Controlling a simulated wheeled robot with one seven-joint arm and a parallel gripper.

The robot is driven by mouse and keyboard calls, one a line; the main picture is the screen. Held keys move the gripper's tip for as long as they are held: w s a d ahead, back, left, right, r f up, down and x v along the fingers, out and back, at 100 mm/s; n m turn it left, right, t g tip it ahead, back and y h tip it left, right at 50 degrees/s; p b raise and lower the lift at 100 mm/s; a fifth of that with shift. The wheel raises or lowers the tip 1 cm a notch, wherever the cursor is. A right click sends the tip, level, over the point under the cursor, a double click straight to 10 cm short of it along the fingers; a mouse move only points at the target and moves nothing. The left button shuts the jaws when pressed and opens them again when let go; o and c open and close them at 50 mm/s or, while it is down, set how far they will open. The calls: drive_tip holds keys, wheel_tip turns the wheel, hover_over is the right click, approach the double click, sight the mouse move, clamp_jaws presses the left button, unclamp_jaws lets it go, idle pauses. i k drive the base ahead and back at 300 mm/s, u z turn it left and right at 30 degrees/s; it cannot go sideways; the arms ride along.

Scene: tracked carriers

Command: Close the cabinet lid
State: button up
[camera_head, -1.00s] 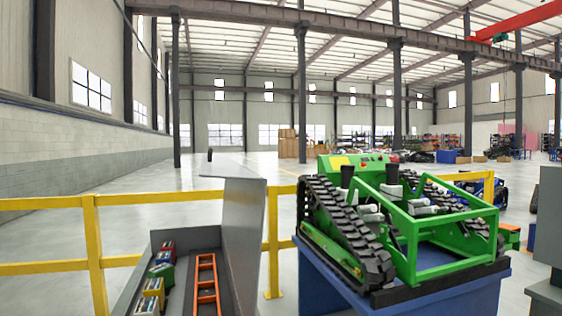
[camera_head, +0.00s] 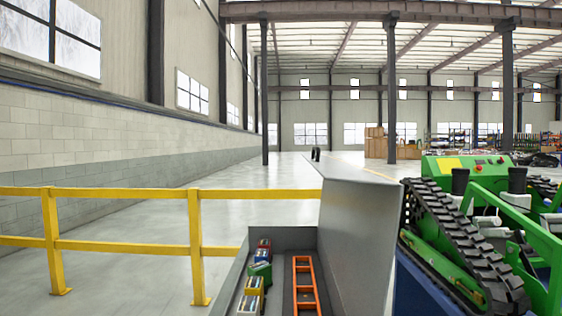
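The grey cabinet (camera_head: 276,238) stands low in the middle of the view, cut off by the bottom edge. Its grey lid (camera_head: 358,240) is open and stands up steeply along the cabinet's right side. A small dark handle (camera_head: 316,153) shows at the top far end of the lid. Inside the cabinet lie several small red, green, blue and yellow items (camera_head: 254,285) on the left and an orange ladder-like piece (camera_head: 305,284) on the right. My gripper is not in view.
A green tracked carrier (camera_head: 480,225) stands on a blue base (camera_head: 425,292) close to the right of the lid. A yellow railing (camera_head: 125,247) runs behind the cabinet and to its left. Open floor (camera_head: 130,221) lies beyond the railing.

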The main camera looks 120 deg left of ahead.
sight(359, 213)
drive_tip(key=u, duration=1.4)
drive_tip(key=i, duration=2.95)
drive_tip(key=u, duration=3.4)
